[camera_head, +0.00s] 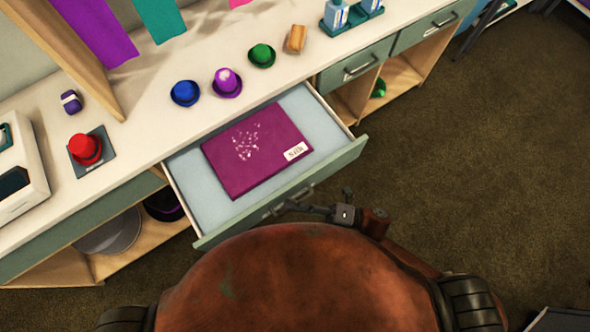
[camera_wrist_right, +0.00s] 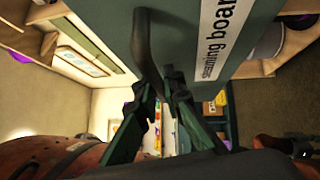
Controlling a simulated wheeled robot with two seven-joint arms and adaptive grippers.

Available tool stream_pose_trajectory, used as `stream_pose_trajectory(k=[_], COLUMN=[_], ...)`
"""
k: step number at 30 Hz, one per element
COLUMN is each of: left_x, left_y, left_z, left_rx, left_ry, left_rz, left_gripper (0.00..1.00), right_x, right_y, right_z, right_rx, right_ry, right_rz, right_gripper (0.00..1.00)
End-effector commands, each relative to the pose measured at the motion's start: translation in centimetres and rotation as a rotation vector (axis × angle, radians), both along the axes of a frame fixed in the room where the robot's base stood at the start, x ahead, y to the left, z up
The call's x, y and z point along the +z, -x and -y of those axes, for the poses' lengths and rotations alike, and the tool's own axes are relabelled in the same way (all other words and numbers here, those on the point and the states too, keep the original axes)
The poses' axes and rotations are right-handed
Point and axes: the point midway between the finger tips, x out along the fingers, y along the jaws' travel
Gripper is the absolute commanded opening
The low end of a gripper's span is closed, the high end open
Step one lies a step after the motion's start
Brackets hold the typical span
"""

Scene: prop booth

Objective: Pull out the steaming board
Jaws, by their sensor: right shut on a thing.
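The drawer (camera_head: 205,190) with a green front (camera_wrist_right: 180,40) is pulled out from under the white counter. Its front carries a label (camera_wrist_right: 213,35) reading "steaming board", partly cut off in the right wrist view. A flat magenta board or folded cloth (camera_head: 250,160) with pale specks and a "Silk" tag lies inside. My right gripper (camera_head: 283,208) is at the dark drawer handle (camera_wrist_right: 147,45). Its fingers (camera_wrist_right: 166,95) are shut on the handle, from outside the drawer front. My left gripper is not in view.
A wooden post (camera_head: 65,55) rises at left. Open shelves with hats lie below. Brown carpet (camera_head: 470,170) is clear at right.

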Motion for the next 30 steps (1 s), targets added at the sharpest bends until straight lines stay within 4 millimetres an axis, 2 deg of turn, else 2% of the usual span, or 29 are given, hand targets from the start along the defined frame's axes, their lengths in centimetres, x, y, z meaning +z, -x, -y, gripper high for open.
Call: stream_pose_trajectory(k=[14, 15, 18, 26, 30], left_x=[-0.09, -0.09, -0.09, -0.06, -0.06], left_y=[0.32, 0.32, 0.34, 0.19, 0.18], left_z=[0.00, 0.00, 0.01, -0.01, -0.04], left_rx=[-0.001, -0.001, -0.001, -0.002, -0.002], left_ry=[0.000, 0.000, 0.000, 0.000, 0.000], left_rz=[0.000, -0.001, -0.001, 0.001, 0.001], left_gripper=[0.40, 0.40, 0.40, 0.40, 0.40], right_x=[-0.09, -0.09, -0.08, -0.05, -0.25], right_y=[0.29, 0.29, 0.33, 0.41, 0.64], right_z=[0.18, 0.18, 0.15, 0.11, 1.01], right_rx=[0.004, 0.004, 0.005, 0.006, 0.005], right_ry=[0.003, 0.003, 0.002, 0.001, 0.003], right_rz=[0.000, 0.000, 0.000, 0.000, -0.002], right_gripper=[0.00, 0.10, 0.17, 0.17, 0.17])
